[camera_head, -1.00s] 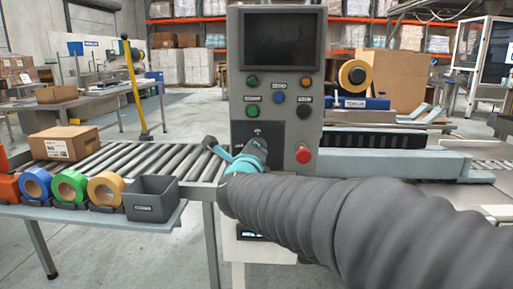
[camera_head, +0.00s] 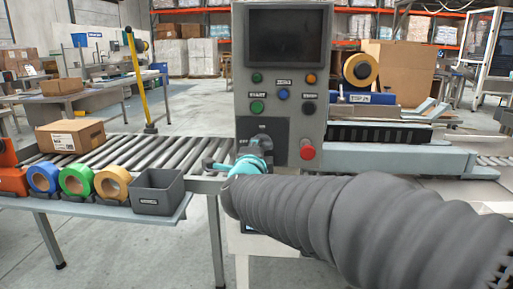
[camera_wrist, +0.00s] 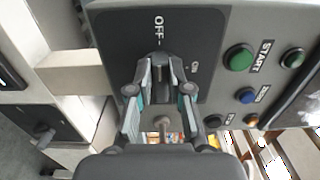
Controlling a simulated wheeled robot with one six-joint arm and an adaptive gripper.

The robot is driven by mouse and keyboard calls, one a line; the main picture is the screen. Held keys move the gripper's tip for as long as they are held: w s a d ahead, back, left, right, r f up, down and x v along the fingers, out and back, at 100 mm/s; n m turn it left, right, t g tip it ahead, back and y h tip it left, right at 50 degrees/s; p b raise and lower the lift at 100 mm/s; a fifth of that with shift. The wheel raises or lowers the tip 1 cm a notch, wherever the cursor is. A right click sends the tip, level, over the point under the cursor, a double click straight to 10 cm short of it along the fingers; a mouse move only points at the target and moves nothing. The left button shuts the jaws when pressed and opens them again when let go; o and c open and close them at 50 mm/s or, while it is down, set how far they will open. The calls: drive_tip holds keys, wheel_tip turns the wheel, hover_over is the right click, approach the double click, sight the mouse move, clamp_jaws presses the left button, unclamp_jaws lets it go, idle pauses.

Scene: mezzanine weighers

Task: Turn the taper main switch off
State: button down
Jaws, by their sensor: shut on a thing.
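The taper main switch sits on a dark plate (camera_head: 284,128) low on the grey control panel (camera_head: 325,100). In the wrist view the plate (camera_wrist: 120,35) carries an OFF label (camera_wrist: 158,22) straight ahead of the fingertips and an ON label (camera_wrist: 194,68) to their right. My gripper (camera_wrist: 161,66) is shut on the switch handle, at the plate. The fingers hide most of the handle, so its exact angle is hard to read; the fingers line up roughly with the OFF mark. In the head view my gripper (camera_head: 256,147) reaches the panel from the front, partly covering the switch.
A red knob (camera_head: 307,150) is just right of the switch. Green START (camera_head: 257,107), blue (camera_head: 283,95) and black (camera_head: 308,109) buttons are above. A roller conveyor (camera_head: 150,152) and a shelf with tape rolls (camera_head: 78,180) and a grey bin (camera_head: 157,192) are at left.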

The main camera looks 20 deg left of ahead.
idle(0.3)
drive_tip(key=c, duration=1.1)
unclamp_jaws()
drive_tip(key=shift+s, duration=0.1)
drive_tip(key=v, duration=1.1)
drive_tip(key=shift+s, duration=0.4)
